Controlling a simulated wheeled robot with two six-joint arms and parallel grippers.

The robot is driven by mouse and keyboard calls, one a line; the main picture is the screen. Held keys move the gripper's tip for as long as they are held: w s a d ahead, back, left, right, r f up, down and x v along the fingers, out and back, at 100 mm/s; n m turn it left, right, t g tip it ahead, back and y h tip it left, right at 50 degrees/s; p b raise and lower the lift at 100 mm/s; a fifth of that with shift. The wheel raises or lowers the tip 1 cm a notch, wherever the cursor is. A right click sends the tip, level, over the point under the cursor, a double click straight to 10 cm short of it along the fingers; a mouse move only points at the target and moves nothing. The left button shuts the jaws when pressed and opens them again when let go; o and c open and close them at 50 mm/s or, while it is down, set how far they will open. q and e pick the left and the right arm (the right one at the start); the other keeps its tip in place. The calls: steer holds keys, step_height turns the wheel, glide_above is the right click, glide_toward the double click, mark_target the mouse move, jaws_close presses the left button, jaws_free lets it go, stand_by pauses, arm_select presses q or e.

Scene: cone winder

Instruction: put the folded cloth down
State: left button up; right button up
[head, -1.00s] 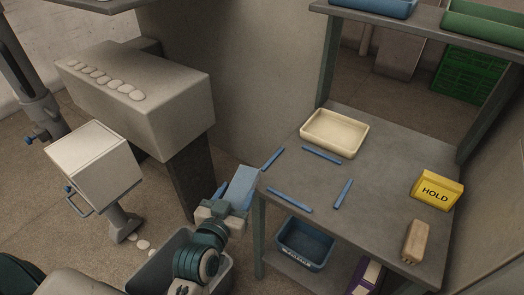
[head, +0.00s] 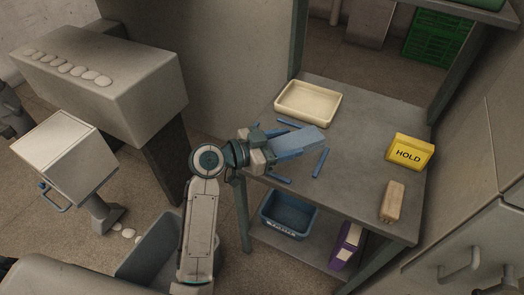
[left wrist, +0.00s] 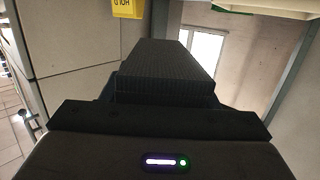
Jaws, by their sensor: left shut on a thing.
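The folded cloth (head: 298,141) is a flat blue piece in the head view. My left gripper (head: 272,148) is shut on its near left end and holds it out over the left part of the grey table (head: 357,198). My right gripper is not in view.
A cream tray (head: 308,101) stands behind the cloth. Blue strips, one of them here (head: 320,163), lie around it. The table's middle is clear. A blue bin (head: 289,215) sits on the lower shelf.

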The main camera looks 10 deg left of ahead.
arm_select(q)
steer(key=shift+w+d+r+m+g+h, duration=0.2)
steer(key=shift+w+d+m+g+h, duration=0.15)
steer(key=shift+d+m+g, duration=0.2)
steer(key=shift+w+d+r+m+g+h, duration=0.2)
steer(key=shift+w+d+m+g+h, duration=0.2)
steer(key=shift+d, duration=0.25)
steer(key=a+m+g, duration=0.1)
steer(key=g, duration=0.1)
steer(key=s+a+m+g+h, duration=0.1)
steer(key=m+g, duration=0.1)
steer(key=shift+a+g, duration=0.3)
steer(key=shift+g, duration=0.05)
steer(key=shift+s+a+m+g+h, duration=0.2)
steer(key=shift+a+m+g+h, duration=0.1)
steer(key=shift+m+g, duration=0.4)
